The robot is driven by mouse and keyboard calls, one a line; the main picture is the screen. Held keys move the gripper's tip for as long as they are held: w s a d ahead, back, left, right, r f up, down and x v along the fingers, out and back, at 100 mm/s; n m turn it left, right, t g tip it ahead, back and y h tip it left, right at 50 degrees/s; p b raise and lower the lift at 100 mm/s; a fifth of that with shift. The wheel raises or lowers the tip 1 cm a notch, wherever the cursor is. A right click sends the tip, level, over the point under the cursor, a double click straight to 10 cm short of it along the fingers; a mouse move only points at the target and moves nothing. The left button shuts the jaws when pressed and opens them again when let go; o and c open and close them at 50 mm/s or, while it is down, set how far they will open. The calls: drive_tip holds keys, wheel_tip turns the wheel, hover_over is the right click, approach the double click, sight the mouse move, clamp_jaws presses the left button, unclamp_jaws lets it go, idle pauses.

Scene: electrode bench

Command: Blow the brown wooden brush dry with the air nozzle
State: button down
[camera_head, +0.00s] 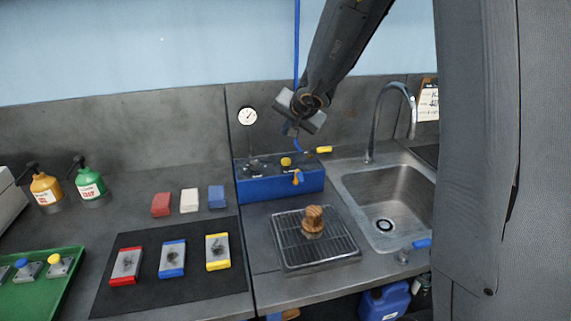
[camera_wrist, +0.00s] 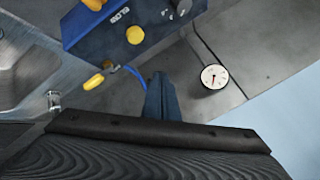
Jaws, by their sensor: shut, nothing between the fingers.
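The brown wooden brush (camera_head: 313,221) stands on the metal drain grate beside the sink. It is outside the wrist view. The yellow-tipped air nozzle (camera_head: 324,150) is at the back right of the blue box, by a blue hose; it also shows in the wrist view (camera_wrist: 94,82). My gripper (camera_head: 294,129) is above the blue box, a little up and left of the nozzle, apart from it. In the wrist view its fingers (camera_wrist: 161,98) are together with nothing held. The arm hides part of the hose.
The blue box (camera_head: 270,188) bears a yellow knob (camera_head: 286,161) and a yellow tap. A sink (camera_head: 385,205) with a tall faucet (camera_head: 372,120) lies to the right. The grate (camera_head: 290,255) is in front. Plates on a black mat (camera_head: 205,295) and coloured blocks stand left.

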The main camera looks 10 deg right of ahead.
drive_tip(key=b, duration=0.4)
hover_over(288, 162)
wheel_tip(288, 162, down, 4)
drive_tip(key=shift+w+f, duration=0.1)
drive_tip(key=shift+f, duration=0.15)
wheel_tip(288, 162, down, 2)
drive_tip(key=b, duration=0.2)
drive_tip(key=shift+f+b, duration=0.2)
drive_tip(key=shift+b, duration=0.2)
drive_tip(key=shift+f, duration=0.15)
idle(1.1)
drive_tip(key=shift+f+b, duration=0.25)
drive_tip(key=shift+b, duration=0.45)
drive_tip(key=shift+f+b, duration=0.65)
drive_tip(key=shift+b, duration=0.1)
idle(0.7)
drive_tip(key=shift+r, duration=0.15)
idle(0.3)
drive_tip(key=shift+r+p, duration=0.95)
